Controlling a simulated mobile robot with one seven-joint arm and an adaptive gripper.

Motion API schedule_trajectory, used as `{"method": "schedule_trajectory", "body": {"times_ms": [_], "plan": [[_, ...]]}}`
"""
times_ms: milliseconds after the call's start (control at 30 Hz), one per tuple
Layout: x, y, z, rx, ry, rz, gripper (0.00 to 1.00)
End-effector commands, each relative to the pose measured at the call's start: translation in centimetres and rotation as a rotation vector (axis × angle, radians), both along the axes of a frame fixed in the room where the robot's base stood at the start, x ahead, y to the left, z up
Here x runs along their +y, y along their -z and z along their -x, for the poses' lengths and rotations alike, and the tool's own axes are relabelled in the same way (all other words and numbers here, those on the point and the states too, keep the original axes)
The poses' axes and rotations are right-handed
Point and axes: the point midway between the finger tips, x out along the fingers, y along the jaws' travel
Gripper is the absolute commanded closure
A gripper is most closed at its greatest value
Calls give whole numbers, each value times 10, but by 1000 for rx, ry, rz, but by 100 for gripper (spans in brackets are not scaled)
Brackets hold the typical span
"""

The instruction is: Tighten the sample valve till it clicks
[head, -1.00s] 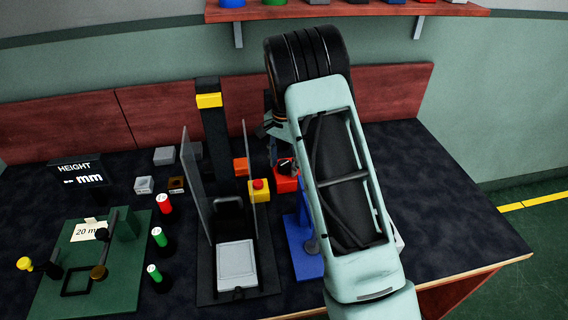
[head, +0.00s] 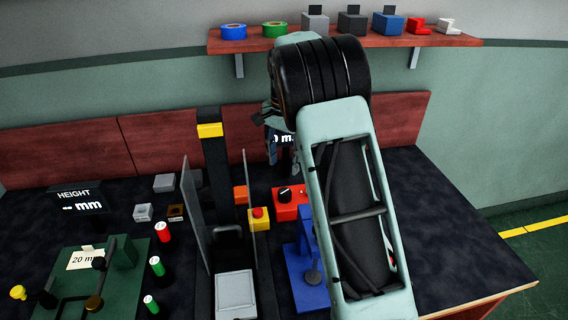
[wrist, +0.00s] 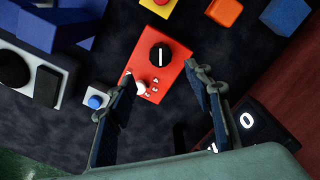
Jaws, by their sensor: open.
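A red box (head: 287,212) stands on the dark bench in the head view, with a black round knob (head: 285,194) on its top. I cannot tell for certain that this knob is the sample valve. In the wrist view the red box (wrist: 178,78) shows the black knob (wrist: 160,56) with a white line across it, and a small white knob (wrist: 141,88) beside small white marks. My gripper (wrist: 160,74) is open and empty, its two dark fingers spread towards the red box, apart from the black knob. In the head view my gripper (head: 272,150) is partly hidden by the arm.
A blue stand (head: 305,275) is close in front of the red box. A yellow box with a red button (head: 259,218) and an upright grey panel (head: 250,205) stand to its left. A dark display (wrist: 247,125) lies to the right in the wrist view.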

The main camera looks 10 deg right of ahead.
Motion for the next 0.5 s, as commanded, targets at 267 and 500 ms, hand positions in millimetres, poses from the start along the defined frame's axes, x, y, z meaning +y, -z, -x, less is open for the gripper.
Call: {"method": "schedule_trajectory", "body": {"times_ms": [267, 500], "plan": [[0, 1, 0, 1, -1, -1, 53], [-1, -5, 0, 4, -191, -1, 53]]}}
